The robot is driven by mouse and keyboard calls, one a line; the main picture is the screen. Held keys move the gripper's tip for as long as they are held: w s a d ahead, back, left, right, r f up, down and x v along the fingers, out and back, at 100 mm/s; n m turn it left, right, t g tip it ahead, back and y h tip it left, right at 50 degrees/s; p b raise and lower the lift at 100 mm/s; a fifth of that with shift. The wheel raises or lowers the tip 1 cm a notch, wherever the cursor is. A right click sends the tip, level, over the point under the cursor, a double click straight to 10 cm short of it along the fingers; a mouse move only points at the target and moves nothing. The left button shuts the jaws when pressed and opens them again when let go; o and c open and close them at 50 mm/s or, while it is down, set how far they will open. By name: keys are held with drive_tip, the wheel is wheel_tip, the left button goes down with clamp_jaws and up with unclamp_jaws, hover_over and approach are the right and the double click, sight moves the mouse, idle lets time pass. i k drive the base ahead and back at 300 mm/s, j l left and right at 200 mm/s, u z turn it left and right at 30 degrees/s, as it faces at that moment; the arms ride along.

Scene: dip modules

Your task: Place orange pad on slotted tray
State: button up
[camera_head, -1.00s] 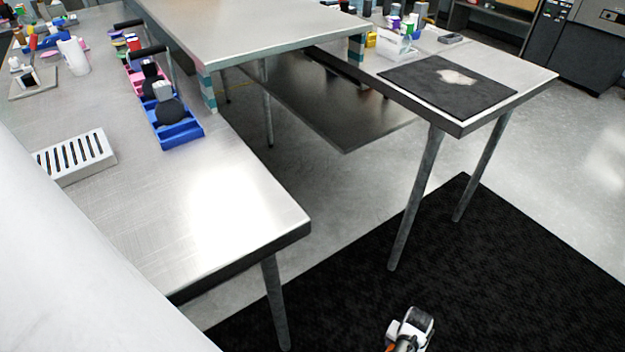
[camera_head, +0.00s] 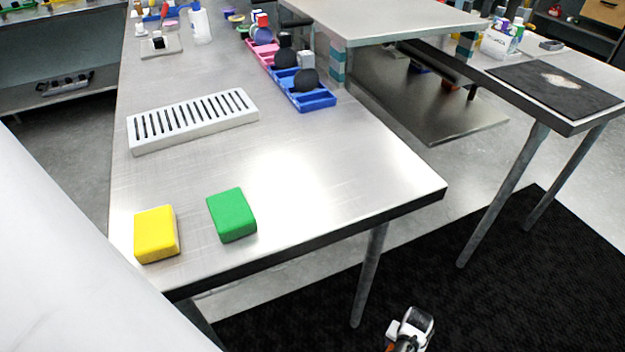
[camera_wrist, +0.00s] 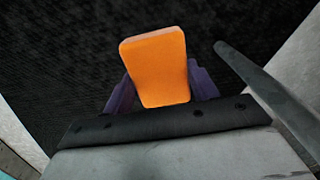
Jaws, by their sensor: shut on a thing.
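The orange pad (camera_wrist: 157,66) is in the wrist view, held between the two purple fingers of my gripper (camera_wrist: 160,92). The gripper is shut on it, above the black floor mat. In the head view only a white and black part of my arm shows at the bottom edge; the pad is hardly visible there. The slotted tray (camera_head: 193,121) is white with a row of dark slots. It lies on the left metal table, well away from my gripper, and its slots look empty.
A yellow pad (camera_head: 156,233) and a green pad (camera_head: 231,214) lie near the table's front edge. A blue bin (camera_head: 308,100) with dark round objects stands behind the tray to the right. The table (camera_head: 330,165) is clear right of the tray.

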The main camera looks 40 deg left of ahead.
sight(168, 120)
drive_tip(key=k+j+u, duration=0.35)
drive_tip(key=k+j, duration=0.15)
drive_tip(key=k+j+u, duration=0.3)
drive_tip(key=k+j, duration=0.2)
drive_tip(key=i+u, duration=0.15)
drive_tip(key=u, duration=0.25)
drive_tip(key=i+u, duration=0.15)
drive_tip(key=u, duration=0.2)
